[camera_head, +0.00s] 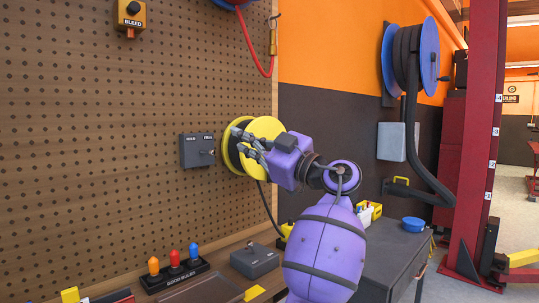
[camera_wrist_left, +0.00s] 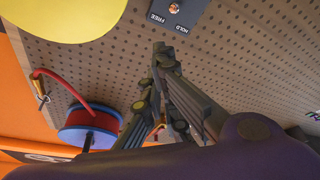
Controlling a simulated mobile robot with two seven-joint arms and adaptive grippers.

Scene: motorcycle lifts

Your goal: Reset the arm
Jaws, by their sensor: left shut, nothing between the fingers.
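My left gripper (camera_head: 243,141) is in front of the pegboard (camera_head: 110,130), its fingers pointing left. In the wrist view my left gripper (camera_wrist_left: 163,58) has its fingertips together with nothing between them. In the head view the fingers overlap a yellow reel (camera_head: 266,127) on the board; I cannot tell whether they touch it. In the wrist view a yellow disc (camera_wrist_left: 60,14) is apart from the fingertips. A grey box marked HOLD and FREE (camera_head: 197,150) is just left of the fingers; it also shows in the wrist view (camera_wrist_left: 178,10). My right gripper is not in view.
Below are a grey box (camera_head: 254,261), a rack with orange, red and blue knobs (camera_head: 174,268) and a dark bench (camera_head: 385,262) with a blue bowl (camera_head: 413,224). A large hose reel (camera_head: 416,55) and red lift post (camera_head: 478,140) stand right. A yellow BLEED box (camera_head: 130,14) hangs upper left.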

